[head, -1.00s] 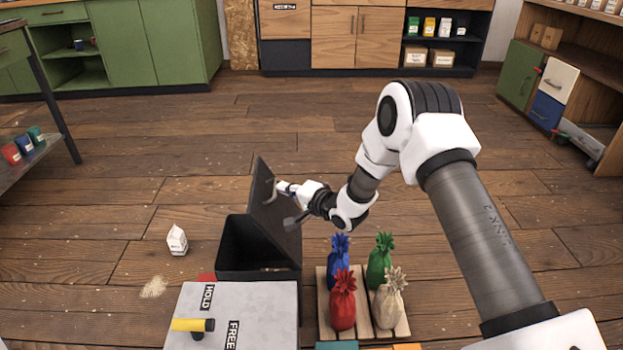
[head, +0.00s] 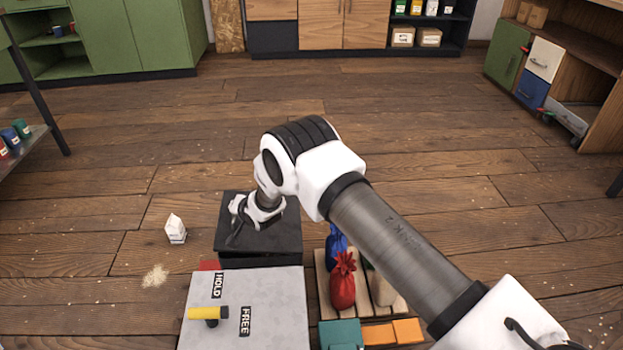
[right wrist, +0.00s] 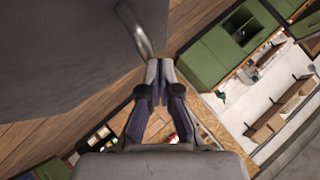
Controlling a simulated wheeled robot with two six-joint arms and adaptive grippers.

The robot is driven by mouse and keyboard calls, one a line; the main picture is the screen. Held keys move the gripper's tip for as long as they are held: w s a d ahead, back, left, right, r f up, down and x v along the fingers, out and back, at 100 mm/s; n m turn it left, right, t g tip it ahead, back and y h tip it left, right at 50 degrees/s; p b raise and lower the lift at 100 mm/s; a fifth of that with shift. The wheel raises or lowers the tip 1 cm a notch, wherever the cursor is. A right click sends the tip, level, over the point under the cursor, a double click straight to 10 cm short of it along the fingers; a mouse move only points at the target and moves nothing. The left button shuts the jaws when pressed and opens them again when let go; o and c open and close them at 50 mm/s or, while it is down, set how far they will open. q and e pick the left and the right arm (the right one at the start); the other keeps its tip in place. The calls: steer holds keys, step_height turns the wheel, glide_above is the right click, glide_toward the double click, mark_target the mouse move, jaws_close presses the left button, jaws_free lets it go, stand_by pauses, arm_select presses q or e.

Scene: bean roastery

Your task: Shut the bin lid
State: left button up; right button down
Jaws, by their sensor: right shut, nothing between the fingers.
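The black bin (head: 262,262) stands on the floor behind the grey-topped stand. Its dark lid (head: 285,228) now lies over the opening, flat or nearly flat; I cannot tell whether a small gap remains at the edge. My right arm reaches over the lid, and its wrist hides part of it. In the right wrist view my right gripper (right wrist: 160,68) is shut and empty, beside the lid's large dark face (right wrist: 60,60) and its curved metal handle (right wrist: 135,30). Contact between fingertips and lid is unclear. My left gripper is not in view.
A grey-topped stand (head: 265,290) with a yellow-handled lever (head: 207,313) is in front of the bin. A wooden pallet with red (head: 343,285) and blue (head: 336,245) sacks stands to the right. A white carton (head: 175,229) is on the floor to the left. Floor beyond is open.

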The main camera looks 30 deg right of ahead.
mark_target(234, 216)
steer(key=shift+w+a+f+b, duration=0.15)
steer(key=shift+a+f+b, duration=0.2)
steer(key=shift+f, duration=0.5)
steer(key=shift+w+a+f+b, duration=0.15)
steer(key=shift+a+f+b, duration=0.15)
steer(key=shift+f, duration=0.6)
